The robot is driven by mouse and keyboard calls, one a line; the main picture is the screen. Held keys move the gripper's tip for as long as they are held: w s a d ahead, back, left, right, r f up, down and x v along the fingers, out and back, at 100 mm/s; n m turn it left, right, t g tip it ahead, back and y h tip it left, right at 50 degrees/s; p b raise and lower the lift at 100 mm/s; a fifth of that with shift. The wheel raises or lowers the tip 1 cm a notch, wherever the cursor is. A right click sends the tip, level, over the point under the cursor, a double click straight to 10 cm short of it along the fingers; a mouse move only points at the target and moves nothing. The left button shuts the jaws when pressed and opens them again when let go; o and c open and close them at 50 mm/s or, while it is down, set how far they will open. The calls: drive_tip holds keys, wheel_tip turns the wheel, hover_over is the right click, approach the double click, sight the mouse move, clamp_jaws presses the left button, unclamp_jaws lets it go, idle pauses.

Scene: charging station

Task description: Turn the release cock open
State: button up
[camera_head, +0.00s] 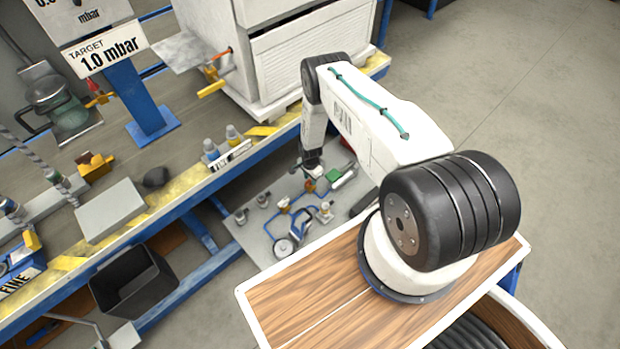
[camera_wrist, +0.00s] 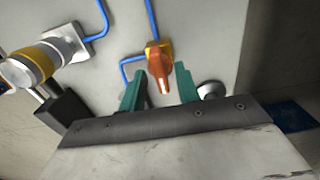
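An orange cock handle (camera_wrist: 160,68) with a white mark on it sits on a small yellow-orange body joined to blue tubing, on a grey panel (camera_wrist: 215,40). It looks like the release cock, though no label shows. My gripper (camera_wrist: 157,80) has two green fingers, one on each side of the handle. The fingers are apart, with gaps between them and the handle, so I see no grip on it. In the head view my gripper (camera_head: 313,170) hangs low over the panel (camera_head: 258,240), among small fittings, and hides part of them.
In the wrist view a silver-and-yellow cylinder (camera_wrist: 32,64) is left of the cock, and a round metal knob (camera_wrist: 210,92) is right of it. In the head view a gauge (camera_head: 286,248) stands on the panel. The workbench edge (camera_head: 180,190) runs along its left.

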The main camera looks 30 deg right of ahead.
clamp_jaws()
drive_tip(key=shift+n, duration=0.4)
drive_tip(key=n, duration=0.6)
drive_tip(key=shift+n, duration=0.3)
drive_tip(key=n, duration=1)
drive_tip(key=shift+n, duration=0.4)
